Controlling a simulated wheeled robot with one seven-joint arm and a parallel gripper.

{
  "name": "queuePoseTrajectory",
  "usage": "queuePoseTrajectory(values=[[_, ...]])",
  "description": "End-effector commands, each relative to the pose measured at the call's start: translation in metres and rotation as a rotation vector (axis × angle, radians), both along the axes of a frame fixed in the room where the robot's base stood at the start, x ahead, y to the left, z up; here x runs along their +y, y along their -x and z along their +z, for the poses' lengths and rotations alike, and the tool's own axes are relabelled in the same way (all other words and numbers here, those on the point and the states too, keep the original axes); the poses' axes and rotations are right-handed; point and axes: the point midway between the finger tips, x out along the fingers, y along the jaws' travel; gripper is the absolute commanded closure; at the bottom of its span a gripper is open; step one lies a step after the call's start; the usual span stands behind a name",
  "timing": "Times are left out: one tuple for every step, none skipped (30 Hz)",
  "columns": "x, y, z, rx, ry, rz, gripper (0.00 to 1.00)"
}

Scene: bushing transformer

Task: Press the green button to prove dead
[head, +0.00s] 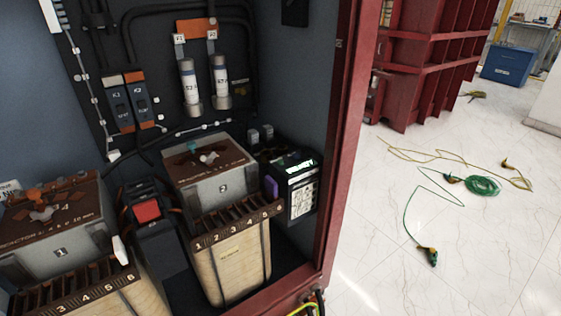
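A dark device (292,192) stands at the right inside the open cabinet, against the red door frame. A bright green lit strip with lettering (300,167) shows on its top edge, and a white label with small print is on its front. A purple part sits at its left side. I cannot make out a separate green button on it. A small teal-green piece (191,147) sits on top of the transformer block marked 2 (207,165). My gripper is not in view.
A black box with a red square button (147,210) stands between two numbered transformer blocks. Two cylindrical fuses (190,85) hang on the back panel beside switches (120,103). The red frame (345,130) bounds the cabinet's right. Green and yellow cables (482,186) lie on the floor.

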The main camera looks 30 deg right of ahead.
Motion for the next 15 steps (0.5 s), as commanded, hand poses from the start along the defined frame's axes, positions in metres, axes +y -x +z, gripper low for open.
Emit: queuePoseTrajectory(values=[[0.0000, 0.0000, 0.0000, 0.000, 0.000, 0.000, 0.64], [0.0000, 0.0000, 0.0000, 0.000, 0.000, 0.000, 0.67], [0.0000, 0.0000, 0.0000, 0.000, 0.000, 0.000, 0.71], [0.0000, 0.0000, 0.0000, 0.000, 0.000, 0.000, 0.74], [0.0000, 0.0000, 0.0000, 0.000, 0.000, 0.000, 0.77], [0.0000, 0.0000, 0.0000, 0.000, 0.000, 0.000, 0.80], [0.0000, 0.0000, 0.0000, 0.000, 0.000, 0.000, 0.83], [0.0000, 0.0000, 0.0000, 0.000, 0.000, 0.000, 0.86], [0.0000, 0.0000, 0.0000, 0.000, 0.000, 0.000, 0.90], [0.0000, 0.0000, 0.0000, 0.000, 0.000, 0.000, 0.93], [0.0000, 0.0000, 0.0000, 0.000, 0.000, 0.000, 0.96], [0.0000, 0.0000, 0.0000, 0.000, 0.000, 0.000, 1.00], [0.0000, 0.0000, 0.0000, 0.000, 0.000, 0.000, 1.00], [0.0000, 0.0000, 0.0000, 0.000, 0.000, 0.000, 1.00], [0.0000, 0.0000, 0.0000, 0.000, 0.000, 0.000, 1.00]])
